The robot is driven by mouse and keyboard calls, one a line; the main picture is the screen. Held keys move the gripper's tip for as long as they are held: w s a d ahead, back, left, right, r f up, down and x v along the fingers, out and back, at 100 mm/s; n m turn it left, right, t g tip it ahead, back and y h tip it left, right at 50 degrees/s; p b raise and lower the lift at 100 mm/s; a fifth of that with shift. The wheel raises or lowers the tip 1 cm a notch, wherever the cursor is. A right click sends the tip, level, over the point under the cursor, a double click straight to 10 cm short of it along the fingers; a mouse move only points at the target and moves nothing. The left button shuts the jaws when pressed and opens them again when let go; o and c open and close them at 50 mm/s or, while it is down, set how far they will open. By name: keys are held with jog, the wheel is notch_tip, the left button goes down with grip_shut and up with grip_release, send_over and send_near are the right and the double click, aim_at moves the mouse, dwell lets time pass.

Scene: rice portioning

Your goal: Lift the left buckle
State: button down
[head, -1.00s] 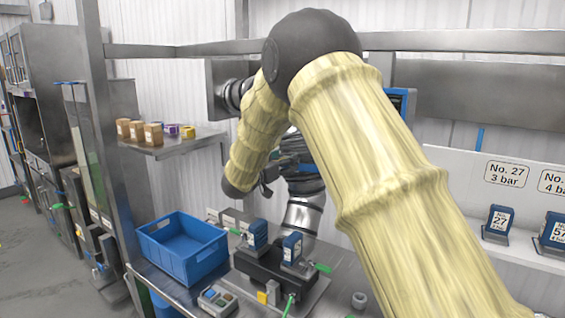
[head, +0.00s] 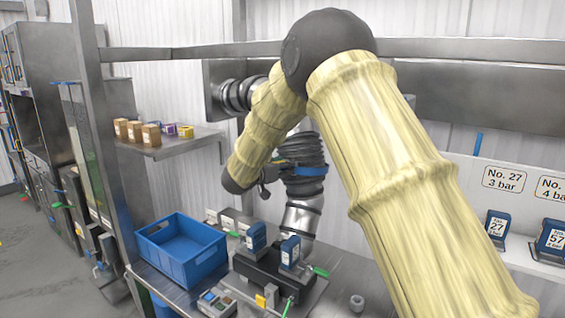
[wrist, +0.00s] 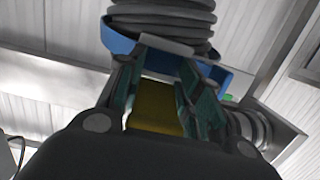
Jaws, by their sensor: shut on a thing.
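A blue collar (head: 312,171) goes round the dark ribbed hose above a metal spout. In the wrist view the blue collar (wrist: 122,42) spans the top, with a pale grey plate (wrist: 165,45) at its front. My gripper (head: 278,170) is at the left side of the collar and is small and partly hidden in the head view. In the wrist view my gripper (wrist: 160,88) has its green-padded fingers shut on a yellow piece, apparently the left buckle (wrist: 157,105), just below the collar. How the buckle joins the collar is hidden.
A blue crate (head: 180,250) stands on the bench at left. A shelf (head: 170,150) with small boxes is at left. A white ledge with blue-cased gauges (head: 497,224) is at right.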

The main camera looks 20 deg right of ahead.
jog(key=shift+r+g+y+p, duration=0.8)
jog(key=shift+r+y+p, duration=0.2)
jog(key=shift+p, duration=1.75)
jog(key=shift+w+p, duration=0.1)
jog(key=shift+p, duration=0.2)
jog(key=c, duration=1.2)
grip_release()
jog(key=shift+o, duration=1.2)
jog(key=shift+s+a, duration=0.15)
jog(key=shift+s, duration=0.15)
jog(key=shift+w+f, duration=0.1)
jog(key=shift+f, duration=0.2)
jog(key=v, duration=1.2)
jog(key=shift+r, duration=0.35)
